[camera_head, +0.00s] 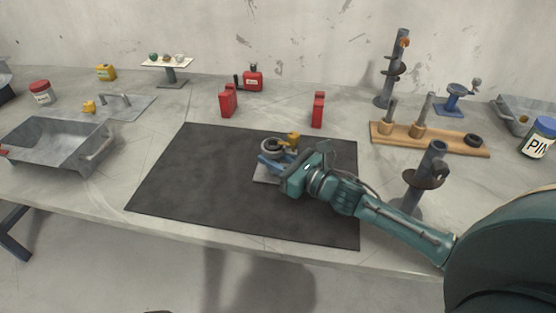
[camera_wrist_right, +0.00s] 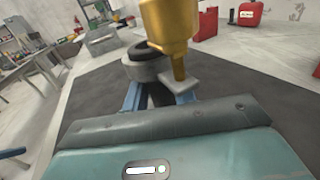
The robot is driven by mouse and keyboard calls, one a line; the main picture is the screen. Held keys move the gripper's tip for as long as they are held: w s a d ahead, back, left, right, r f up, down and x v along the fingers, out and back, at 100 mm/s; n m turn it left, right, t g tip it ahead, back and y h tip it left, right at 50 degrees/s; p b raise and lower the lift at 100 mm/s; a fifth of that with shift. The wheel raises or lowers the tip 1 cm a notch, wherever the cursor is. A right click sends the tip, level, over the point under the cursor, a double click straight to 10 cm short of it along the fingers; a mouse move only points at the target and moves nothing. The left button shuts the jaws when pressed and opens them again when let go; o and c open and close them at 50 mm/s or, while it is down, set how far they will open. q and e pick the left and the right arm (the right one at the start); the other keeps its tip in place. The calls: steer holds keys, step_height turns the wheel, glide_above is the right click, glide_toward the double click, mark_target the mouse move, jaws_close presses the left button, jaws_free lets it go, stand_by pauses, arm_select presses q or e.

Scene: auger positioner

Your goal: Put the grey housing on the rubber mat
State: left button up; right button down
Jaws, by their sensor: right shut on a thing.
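The grey housing (camera_head: 268,147) is over the black rubber mat (camera_head: 190,185), right of the mat's middle. It has a round grey collar with a dark ring on top and a yellow part beside it. My right gripper (camera_head: 272,163) is shut on it, coming from the right. In the right wrist view the grey collar (camera_wrist_right: 145,70) sits just beyond the blue fingers (camera_wrist_right: 158,97), and the yellow part stands close to the camera. A flat grey piece shows under it in the head view. I cannot tell whether it touches the mat. My left gripper is not in view.
A grey metal tray (camera_head: 50,158) stands at the left. Red blocks (camera_head: 228,100) (camera_head: 318,110) stand behind the mat. A wooden rack (camera_head: 450,141) and a dark post (camera_head: 432,170) stand to the right. The mat's left part is clear.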

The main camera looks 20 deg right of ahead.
steer(key=shift+w, duration=0.1)
steer(key=shift+a+r, duration=0.1)
steer(key=shift+r, duration=0.05)
steer(key=c, duration=1.1)
jaws_free()
steer(key=shift+f, duration=0.25)
steer(key=shift+c, duration=0.2)
steer(key=shift+s+r, duration=0.1)
steer(key=shift+s, duration=0.15)
steer(key=b+v, duration=0.1)
steer(key=v, duration=0.9)
steer(key=shift+s+d, duration=0.2)
steer(key=shift+s, duration=0.05)
steer(key=shift+s+d+r, duration=0.1)
steer(key=shift+s+d, duration=0.2)
steer(key=shift+s, duration=0.25)
